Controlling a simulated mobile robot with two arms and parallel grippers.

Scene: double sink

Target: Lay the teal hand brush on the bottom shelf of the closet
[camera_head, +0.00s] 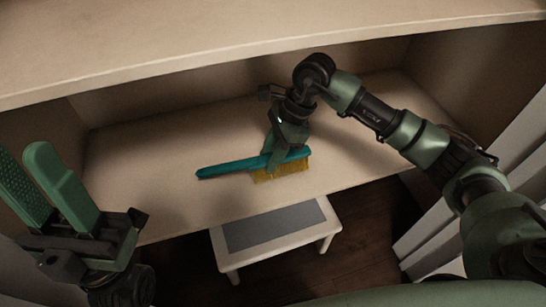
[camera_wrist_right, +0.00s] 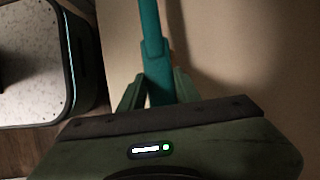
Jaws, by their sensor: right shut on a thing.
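The teal hand brush (camera_head: 230,167) has a long handle and yellow bristles that face down. My right gripper (camera_head: 284,152) is shut on it near the bristle end. The handle points left, over the lower closet shelf (camera_head: 140,160); I cannot tell whether the brush touches the shelf. In the right wrist view the teal handle (camera_wrist_right: 152,45) runs up from between the fingers of the right gripper (camera_wrist_right: 158,88). My left gripper (camera_head: 32,165) is at the left edge of the head view, open and empty, apart from the brush.
An upper shelf (camera_head: 200,40) overhangs the lower one. A small white stool with a grey top (camera_head: 275,225) stands on the dark floor below the shelf's front edge. White slatted panels (camera_head: 500,170) stand at the right. The shelf left of the brush is clear.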

